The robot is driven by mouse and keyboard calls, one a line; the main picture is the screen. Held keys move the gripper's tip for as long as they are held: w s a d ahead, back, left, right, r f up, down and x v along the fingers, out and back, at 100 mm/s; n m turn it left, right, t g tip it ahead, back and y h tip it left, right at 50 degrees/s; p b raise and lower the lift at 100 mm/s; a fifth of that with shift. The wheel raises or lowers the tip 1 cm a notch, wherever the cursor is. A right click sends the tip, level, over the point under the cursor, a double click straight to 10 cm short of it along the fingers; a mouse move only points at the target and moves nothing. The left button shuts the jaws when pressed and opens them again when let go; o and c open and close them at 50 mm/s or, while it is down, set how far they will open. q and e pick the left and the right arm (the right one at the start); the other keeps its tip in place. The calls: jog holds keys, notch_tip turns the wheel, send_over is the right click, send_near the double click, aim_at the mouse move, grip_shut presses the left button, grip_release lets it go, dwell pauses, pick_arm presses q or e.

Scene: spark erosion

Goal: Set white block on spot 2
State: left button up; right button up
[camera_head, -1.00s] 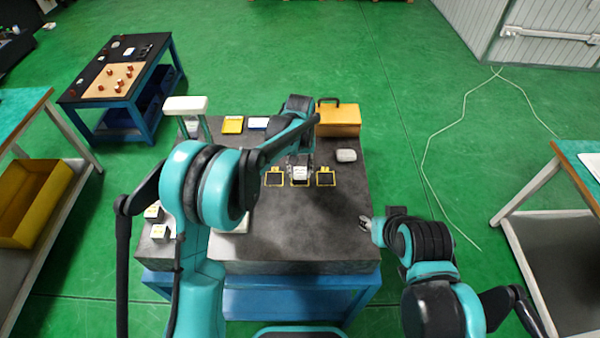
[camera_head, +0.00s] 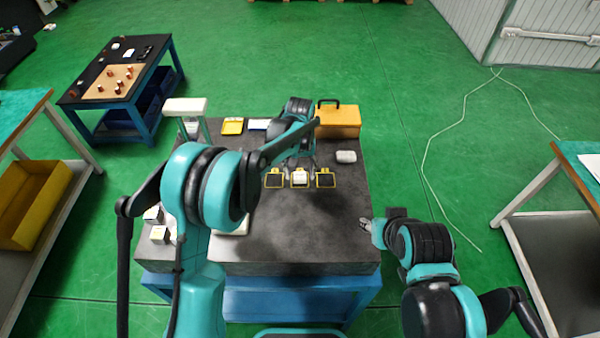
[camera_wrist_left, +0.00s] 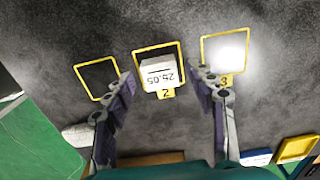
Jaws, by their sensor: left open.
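The white block (camera_head: 300,178) sits inside the yellow outline of spot 2, the middle of three outlined squares. In the left wrist view the white block (camera_wrist_left: 158,73) shows printed digits, and the spot 2 outline (camera_wrist_left: 182,66) surrounds it, with its "2" label at its lower edge. My left gripper (camera_head: 300,172) is open, with a finger on either side of the block; in the wrist view its fingers (camera_wrist_left: 164,78) stand apart from it. My right gripper (camera_head: 365,224) is at the table's right edge, away from the block; its finger opening is unclear.
Empty outlined spots (camera_head: 274,180) and (camera_head: 326,180) flank spot 2. A white rounded object (camera_head: 346,156) and an orange case (camera_head: 338,121) stand behind on the right. Other white blocks (camera_head: 158,234) lie at the left. The front of the dark tabletop (camera_head: 300,235) is clear.

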aim_at(300, 175)
pick_arm(q)
notch_tip(300, 175, up, 11)
jog(key=p, duration=0.2)
jog(key=shift+r, duration=0.2)
dwell(0.4)
